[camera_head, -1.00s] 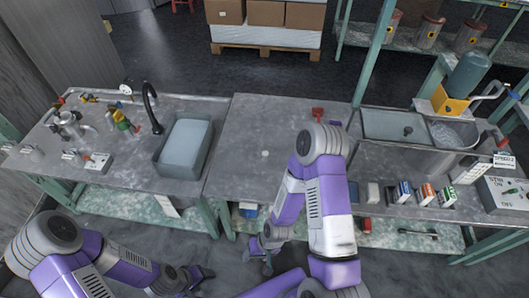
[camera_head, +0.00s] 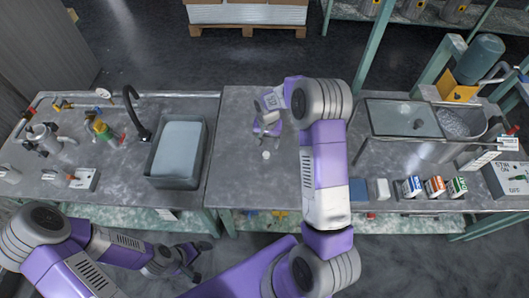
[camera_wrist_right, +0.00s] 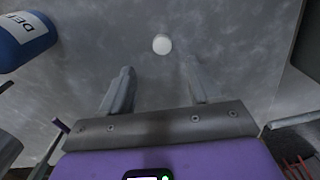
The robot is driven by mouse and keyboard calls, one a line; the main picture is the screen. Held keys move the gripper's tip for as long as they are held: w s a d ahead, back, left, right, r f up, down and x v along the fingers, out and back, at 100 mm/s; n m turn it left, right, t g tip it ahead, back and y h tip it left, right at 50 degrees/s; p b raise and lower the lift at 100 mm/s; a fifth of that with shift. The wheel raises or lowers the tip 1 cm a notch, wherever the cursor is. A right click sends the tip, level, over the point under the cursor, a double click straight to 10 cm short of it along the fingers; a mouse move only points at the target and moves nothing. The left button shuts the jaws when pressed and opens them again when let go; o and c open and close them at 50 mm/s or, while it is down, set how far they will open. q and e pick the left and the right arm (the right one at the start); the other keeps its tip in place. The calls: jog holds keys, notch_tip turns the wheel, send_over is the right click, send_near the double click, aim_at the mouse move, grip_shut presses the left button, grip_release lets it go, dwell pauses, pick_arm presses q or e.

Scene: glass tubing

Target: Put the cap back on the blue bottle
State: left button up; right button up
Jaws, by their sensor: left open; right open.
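A small white round piece that looks like the cap (camera_head: 266,155) lies on the grey middle table. It also shows in the right wrist view (camera_wrist_right: 162,44), beyond my fingertips and roughly between their lines. My right gripper (camera_head: 266,133) is open and empty over the table, just behind the cap; its two fingers (camera_wrist_right: 155,78) are spread apart and do not touch it. The blue bottle (camera_wrist_right: 25,38), with a white label, shows partly at the upper left of the wrist view. I cannot make it out in the head view. My left gripper (camera_head: 190,262) is open and empty, low in front of the tables.
A grey sink basin (camera_head: 178,150) and a black faucet (camera_head: 132,110) stand on the left table. Several small boxes (camera_head: 434,187) line the right table's front edge. A control box (camera_head: 508,180) stands at the far right. The middle table around the cap is mostly bare.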

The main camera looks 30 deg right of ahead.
aim_at(266, 154)
jog(key=shift+f, duration=0.1)
jog(key=shift+s+f, duration=0.1)
jog(key=shift+f, duration=0.25)
jog(key=shift+f+b, duration=0.3)
jog(key=shift+f, duration=0.45)
jog(key=f+b, duration=0.1)
jog(key=f, duration=0.1)
jog(key=f+b, duration=0.1)
jog(key=f, duration=0.2)
jog(key=shift+w+a+f, duration=0.15)
jog(key=shift+w, duration=0.05)
jog(key=c, duration=1.1)
